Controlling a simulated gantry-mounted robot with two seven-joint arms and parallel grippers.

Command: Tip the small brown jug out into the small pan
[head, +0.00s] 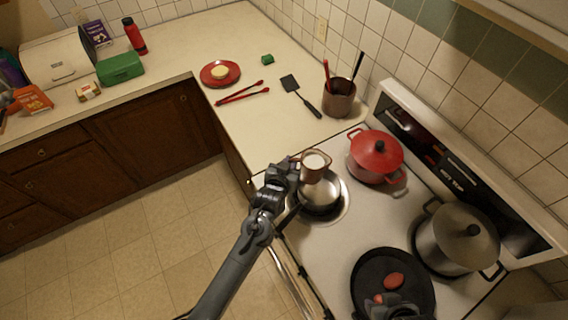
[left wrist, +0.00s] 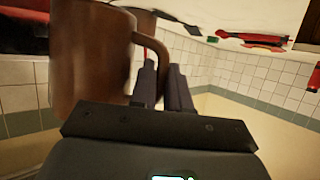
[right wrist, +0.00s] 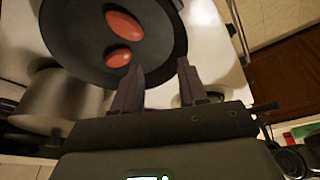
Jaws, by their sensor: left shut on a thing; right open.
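The small brown jug (head: 313,174) is held above the small pan, and pale contents show at its mouth. My left gripper (head: 294,168) is shut on the jug's handle; the left wrist view shows its fingers (left wrist: 164,88) at the handle beside the jug's body (left wrist: 92,60). The jug looks roughly upright; a slight tilt is hard to judge. The small steel pan (head: 322,199) sits on a burner under the jug, its inside partly hidden by the jug and gripper. My right gripper (right wrist: 157,88) is open and empty over the black skillet; it shows at the bottom edge of the head view.
A red lidded pot (head: 375,158) stands close behind the small pan. A large steel pot (head: 455,243) and the black skillet (head: 372,268) with reddish food are also on the stove. A utensil crock (head: 338,98), spatula (head: 300,95), tongs (head: 242,93) and red plate (head: 207,80) lie on the counter.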

